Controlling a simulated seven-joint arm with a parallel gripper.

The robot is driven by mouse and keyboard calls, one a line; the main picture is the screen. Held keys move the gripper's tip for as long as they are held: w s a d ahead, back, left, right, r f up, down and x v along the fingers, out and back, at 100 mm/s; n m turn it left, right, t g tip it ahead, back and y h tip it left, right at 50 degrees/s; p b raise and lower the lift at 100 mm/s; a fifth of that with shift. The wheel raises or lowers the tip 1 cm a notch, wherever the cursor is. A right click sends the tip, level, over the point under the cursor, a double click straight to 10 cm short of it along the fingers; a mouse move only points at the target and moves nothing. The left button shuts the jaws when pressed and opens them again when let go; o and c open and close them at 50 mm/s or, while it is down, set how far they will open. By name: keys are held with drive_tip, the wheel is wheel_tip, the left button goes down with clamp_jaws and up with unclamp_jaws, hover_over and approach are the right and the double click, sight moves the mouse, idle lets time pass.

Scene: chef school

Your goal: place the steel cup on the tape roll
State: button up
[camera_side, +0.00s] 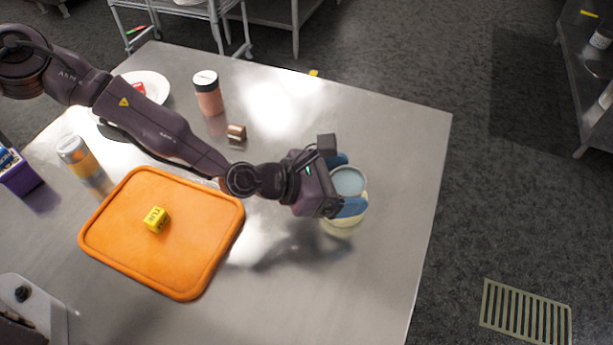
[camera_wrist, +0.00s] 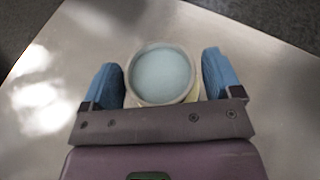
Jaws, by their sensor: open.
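The steel cup (camera_side: 348,181) stands upright near the right edge of the metal table, with a grey rim and a pale blue-grey inside. A pale yellow ring, which looks like the tape roll (camera_side: 343,221), shows beneath it. In the wrist view the cup (camera_wrist: 161,75) sits centred, with a sliver of the yellow ring (camera_wrist: 194,99) at its lower right. The cup appears to rest on the ring; the contact is hidden. My gripper (camera_side: 346,184) is open, its blue fingers on either side of the cup. In the wrist view (camera_wrist: 160,75) gaps show between cup and fingers.
An orange board (camera_side: 185,262) with a yellow cube (camera_side: 156,219) lies left of my gripper. A pink jar (camera_side: 208,93), a small copper-coloured piece (camera_side: 237,132), a glass jar (camera_side: 78,156) and a white plate (camera_side: 155,84) stand farther back or left. The front right table area is clear.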

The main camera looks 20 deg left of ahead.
drive_tip(key=v, duration=1)
drive_tip(key=shift+s+a, duration=0.25)
drive_tip(key=shift+a, duration=0.05)
drive_tip(key=shift+r, duration=0.15)
drive_tip(key=s+a+r+m+g+y, duration=0.15)
drive_tip(key=a+r+m+y, duration=0.25)
drive_tip(key=a+r+m, duration=0.45)
drive_tip(key=s+a+r+m+g+y, duration=0.1)
drive_tip(key=s+a+r+m+y, duration=0.3)
drive_tip(key=a+m, duration=0.75)
drive_tip(key=s+a+r+m+y, duration=0.2)
drive_tip(key=s+a+r+m, duration=0.3)
drive_tip(key=s+a+r, duration=0.5)
drive_tip(key=s+r, duration=0.3)
drive_tip(key=s, duration=0.1)
drive_tip(key=shift+s+a+y, duration=0.2)
drive_tip(key=shift+a+y, duration=0.1)
